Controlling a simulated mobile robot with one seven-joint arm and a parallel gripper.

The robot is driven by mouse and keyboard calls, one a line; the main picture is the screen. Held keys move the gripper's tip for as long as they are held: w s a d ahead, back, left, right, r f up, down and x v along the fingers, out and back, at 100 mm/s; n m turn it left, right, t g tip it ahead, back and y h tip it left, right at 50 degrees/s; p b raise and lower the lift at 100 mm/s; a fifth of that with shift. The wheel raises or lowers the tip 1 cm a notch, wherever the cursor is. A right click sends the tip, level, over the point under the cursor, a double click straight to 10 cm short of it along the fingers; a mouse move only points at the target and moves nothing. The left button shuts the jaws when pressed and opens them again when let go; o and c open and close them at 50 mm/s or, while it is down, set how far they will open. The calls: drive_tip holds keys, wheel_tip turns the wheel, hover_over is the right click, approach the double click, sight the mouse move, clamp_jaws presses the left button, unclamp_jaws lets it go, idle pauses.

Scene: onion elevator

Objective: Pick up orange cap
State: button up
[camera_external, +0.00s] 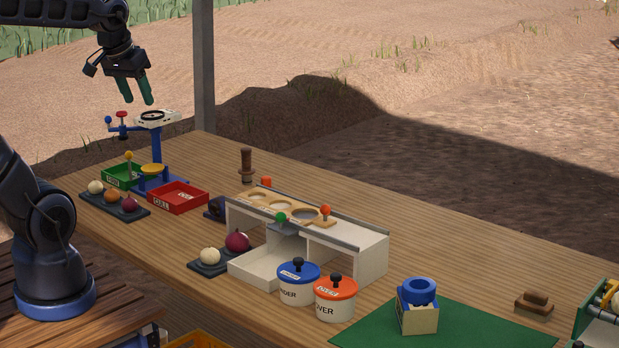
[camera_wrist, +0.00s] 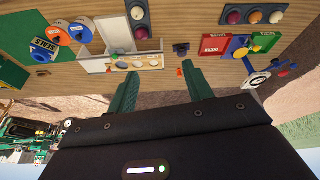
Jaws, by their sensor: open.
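An orange lid with a black knob (camera_external: 335,287) caps a white canister marked "...VER" at the table's front. It also shows in the wrist view (camera_wrist: 80,33) at upper left. A small orange piece (camera_external: 266,182) sits behind the white sizing rack and also shows in the wrist view (camera_wrist: 180,71). I cannot tell which of these two is the orange cap. My gripper (camera_external: 138,102) is open and empty, high above the table's far left end, beside the scale and apart from both orange things. Its green fingers are spread in the wrist view (camera_wrist: 160,70).
The white rack (camera_external: 375,258) stands mid-table. A blue-lidded canister (camera_external: 298,272) is left of the orange-lidded one. A blue stand with a scale (camera_external: 157,145) rises below my gripper, near red (camera_external: 178,197) and green (camera_external: 118,176) trays. A grey post (camera_external: 203,70) stands behind.

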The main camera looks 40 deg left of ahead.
drive_tip(key=w+a+n+g, duration=0.15)
drive_tip(key=w+n, duration=0.35)
drive_tip(key=w, duration=0.9)
drive_tip(key=n+g, duration=0.3)
drive_tip(key=n, duration=1)
hover_over(266, 177)
wheel_tip(266, 177, down, 27)
drive_tip(key=shift+w+d+f, duration=0.25)
drive_tip(key=shift+w+f, duration=0.15)
drive_tip(key=shift+f, duration=0.1)
wheel_tip(266, 177, down, 5)
drive_tip(key=shift+s+a+f, duration=0.1)
drive_tip(key=shift+s+f, duration=0.15)
drive_tip(key=shift+f, duration=1.05)
drive_tip(key=shift+s+a+f, duration=0.1)
drive_tip(key=shift+s+f, duration=0.1)
drive_tip(key=shift+f, duration=1.1)
drive_tip(key=c, duration=1.1)
drive_tip(key=shift+o, duration=0.2)
